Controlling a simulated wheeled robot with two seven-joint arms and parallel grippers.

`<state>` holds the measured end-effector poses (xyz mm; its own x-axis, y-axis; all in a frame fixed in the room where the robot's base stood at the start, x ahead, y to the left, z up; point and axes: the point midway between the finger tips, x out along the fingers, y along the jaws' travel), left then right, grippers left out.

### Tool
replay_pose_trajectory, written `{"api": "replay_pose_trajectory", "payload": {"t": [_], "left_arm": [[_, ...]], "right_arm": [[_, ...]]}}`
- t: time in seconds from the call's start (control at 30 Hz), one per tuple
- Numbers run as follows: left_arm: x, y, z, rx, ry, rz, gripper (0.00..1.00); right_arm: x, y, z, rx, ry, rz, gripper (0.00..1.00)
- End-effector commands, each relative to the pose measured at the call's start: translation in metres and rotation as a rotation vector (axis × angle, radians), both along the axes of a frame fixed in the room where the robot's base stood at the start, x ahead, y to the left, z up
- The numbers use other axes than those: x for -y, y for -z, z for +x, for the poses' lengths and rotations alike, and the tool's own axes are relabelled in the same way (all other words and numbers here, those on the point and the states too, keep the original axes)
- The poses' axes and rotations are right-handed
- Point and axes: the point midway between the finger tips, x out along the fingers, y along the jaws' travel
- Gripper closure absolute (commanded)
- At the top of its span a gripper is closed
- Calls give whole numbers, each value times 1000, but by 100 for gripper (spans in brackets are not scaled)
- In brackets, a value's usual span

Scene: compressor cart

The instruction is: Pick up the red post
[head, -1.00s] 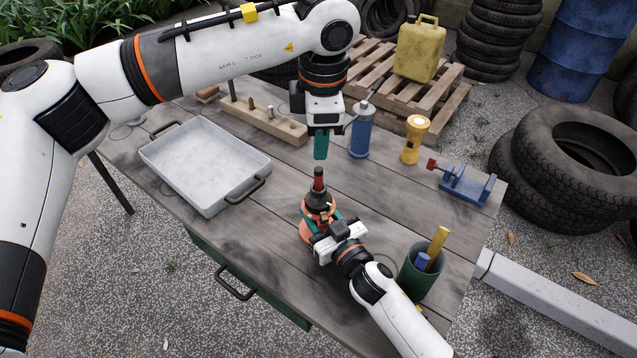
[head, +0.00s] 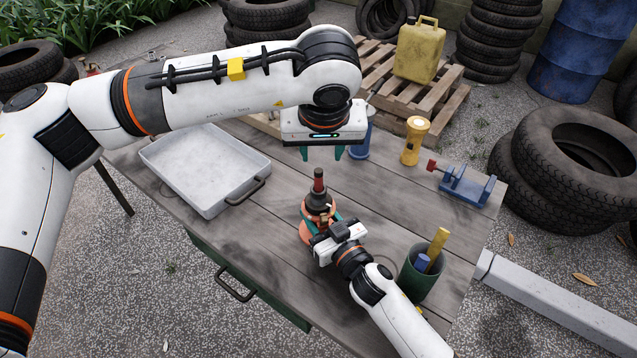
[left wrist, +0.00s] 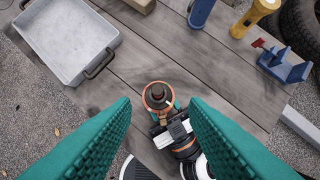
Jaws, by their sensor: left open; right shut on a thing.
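The red post (head: 318,181) stands upright with a dark tip, out of the black top of an orange-based piece (head: 306,232) on the table. In the left wrist view this piece (left wrist: 157,96) shows from above, between my left fingertips in the picture; its red can hardly be told there. My left gripper (head: 321,154) is open and empty, pointing down, above and apart from the post. My right gripper (head: 325,219) is shut on the orange-based piece from the front right; its fingers hide part of it.
A grey tray (head: 215,207) lies at left on the table. A blue bottle (head: 358,146), partly hidden by my left arm, a yellow flashlight (head: 410,142) and a blue vise (head: 466,188) stand behind and right. A green cup (head: 418,278) stands at front right.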

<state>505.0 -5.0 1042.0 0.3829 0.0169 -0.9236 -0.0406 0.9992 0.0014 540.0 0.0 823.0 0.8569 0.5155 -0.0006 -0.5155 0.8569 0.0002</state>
Motion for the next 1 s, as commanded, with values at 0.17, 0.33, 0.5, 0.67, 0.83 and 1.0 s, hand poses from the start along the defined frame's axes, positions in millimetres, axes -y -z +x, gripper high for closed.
{"api": "replay_pose_trajectory", "payload": {"t": [0.17,0.33,0.5,0.67,0.83,1.0], "left_arm": [[-1,30,12,-4,-3,0,59],[-1,43,17,-2,-4,-1,59],[-4,61,22,-5,-5,0,59],[-5,83,31,-3,-6,-1,59],[-5,92,35,-1,-5,-1,59],[-5,92,35,0,-5,-1,59]], "right_arm": [[0,1,0,-1,0,-1,100],[0,1,0,-1,0,-1,100],[0,1,0,-1,0,-1,100],[0,1,0,-1,0,-1,100],[0,1,0,-1,0,-1,100],[0,1,0,-1,0,-1,100]]}}
